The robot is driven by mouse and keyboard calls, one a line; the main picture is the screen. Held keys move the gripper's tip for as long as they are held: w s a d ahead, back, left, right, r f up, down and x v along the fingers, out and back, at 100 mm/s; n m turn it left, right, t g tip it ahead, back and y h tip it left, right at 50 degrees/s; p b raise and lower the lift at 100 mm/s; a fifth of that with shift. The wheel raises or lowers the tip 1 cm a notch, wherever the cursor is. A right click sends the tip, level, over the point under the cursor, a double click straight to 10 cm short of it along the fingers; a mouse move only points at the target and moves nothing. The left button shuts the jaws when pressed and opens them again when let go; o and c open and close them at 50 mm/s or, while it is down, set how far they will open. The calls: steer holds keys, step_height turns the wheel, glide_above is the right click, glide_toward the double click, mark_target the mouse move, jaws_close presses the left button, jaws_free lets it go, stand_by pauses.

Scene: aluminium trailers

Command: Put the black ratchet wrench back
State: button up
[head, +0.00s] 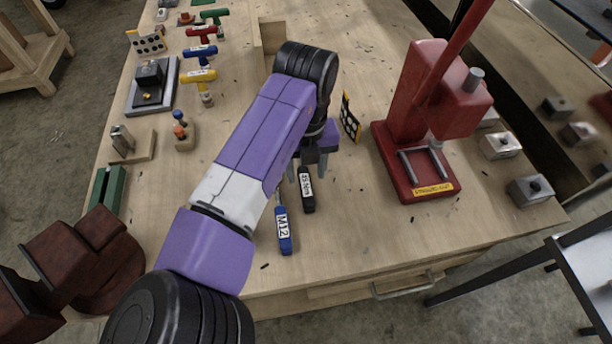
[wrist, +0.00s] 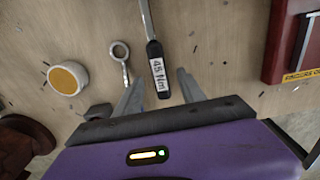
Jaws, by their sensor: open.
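The black ratchet wrench (head: 307,193) lies on the wooden workbench, with a white 45 Nm label on its black handle. In the wrist view, the wrench (wrist: 158,70) points away from me, its metal shaft running out of the top of the picture. My gripper (wrist: 160,76) is open, with one finger on each side of the handle and apart from it. In the head view, my gripper (head: 308,170) is over the bench at the shaft end of the handle. My arm hides part of the bench and the wrench's head end.
A blue M12-labelled tool (head: 284,230) lies close left of the wrench. A red press (head: 418,130) stands to the right. Several coloured T-handle tools (head: 200,52) line the back left. A ring-ended metal piece (wrist: 120,58) and a yellow-faced round item (wrist: 68,78) lie left in the wrist view.

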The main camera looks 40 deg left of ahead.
step_height(320, 180, up, 9)
steer(key=b, duration=0.1)
steer(key=shift+s, duration=0.1)
stand_by(0.6)
